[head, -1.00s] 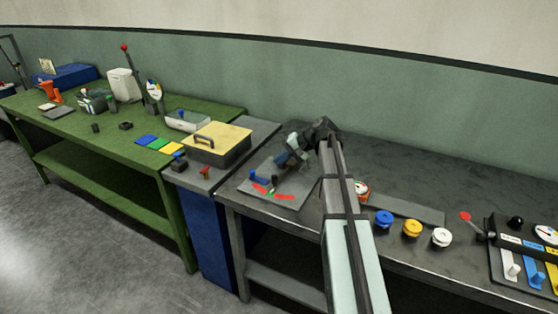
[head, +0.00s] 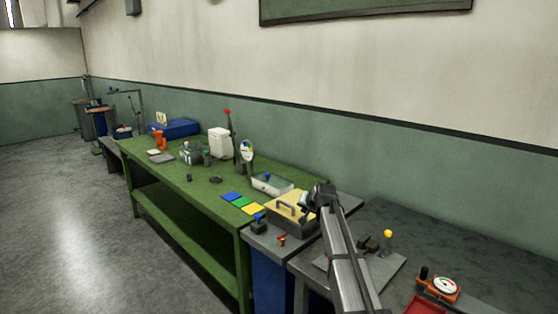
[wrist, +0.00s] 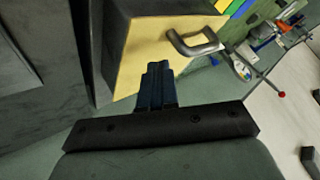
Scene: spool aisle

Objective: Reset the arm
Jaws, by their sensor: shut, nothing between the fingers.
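My gripper (head: 305,200) is at the end of my raised arm, at the right of the middle in the head view. It is small there and partly merges with the dark wrist. In the wrist view its dark fingers (wrist: 156,82) are together with nothing between them. In the head view this box (head: 283,222) stands just left of my gripper. I cannot tell the gap between them, but no contact shows.
A green bench (head: 205,188) runs off to the left with blue, green and yellow cards (head: 242,202), a white container and a red-knobbed lever. A grey bench at right holds a plate with a yellow-knobbed stick (head: 388,235) and an orange gauge (head: 439,287). Open floor lies left.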

